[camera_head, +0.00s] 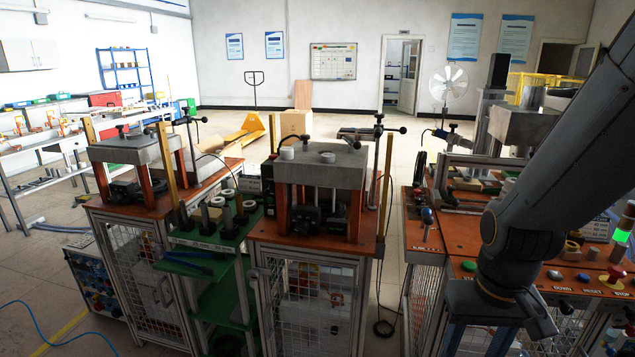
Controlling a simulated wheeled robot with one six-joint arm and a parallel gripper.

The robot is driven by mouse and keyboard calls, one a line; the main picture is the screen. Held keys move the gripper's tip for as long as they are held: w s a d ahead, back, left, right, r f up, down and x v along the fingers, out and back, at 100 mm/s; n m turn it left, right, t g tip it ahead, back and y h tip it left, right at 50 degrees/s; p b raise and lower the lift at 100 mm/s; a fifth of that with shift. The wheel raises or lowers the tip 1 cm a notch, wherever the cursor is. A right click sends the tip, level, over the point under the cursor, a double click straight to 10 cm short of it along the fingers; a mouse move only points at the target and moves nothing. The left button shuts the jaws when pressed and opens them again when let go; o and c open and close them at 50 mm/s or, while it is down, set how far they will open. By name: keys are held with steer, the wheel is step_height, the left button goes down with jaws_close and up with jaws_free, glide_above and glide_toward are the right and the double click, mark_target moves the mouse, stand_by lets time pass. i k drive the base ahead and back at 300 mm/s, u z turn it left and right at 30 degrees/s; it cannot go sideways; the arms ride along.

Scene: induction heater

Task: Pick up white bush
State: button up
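A small white bush (287,153) sits on the grey top plate of the middle heater machine (345,172), near its left edge. A second short, greyer round piece (327,157) is on the same plate, to its right. Light rings also show on the green stand (190,240) to the left, at the tops of dark posts; I cannot tell if they are bushes of the same kind. My arm comes in from the upper right and bends down over the right-hand machine, well apart from the white bush.
Tall yellowish posts (387,185) and a clamp handle (378,130) stand by the middle machine. Another heater machine (130,148) is at left. A control panel with buttons (590,280) lies under my arm. Open floor shows between the middle and right machines.

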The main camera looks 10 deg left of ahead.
mark_target(228, 192)
steer(key=k, duration=1.3)
steer(key=u, duration=0.7)
steer(key=i, duration=0.6)
steer(key=u, duration=1.3)
steer(key=i, duration=1)
steer(key=u, duration=0.3)
steer(key=i, duration=1.3)
steer(key=z, duration=0.95)
steer(key=i, duration=0.75)
steer(key=z, duration=1.25)
steer(key=i, duration=0.3)
steer(key=z, duration=0.25)
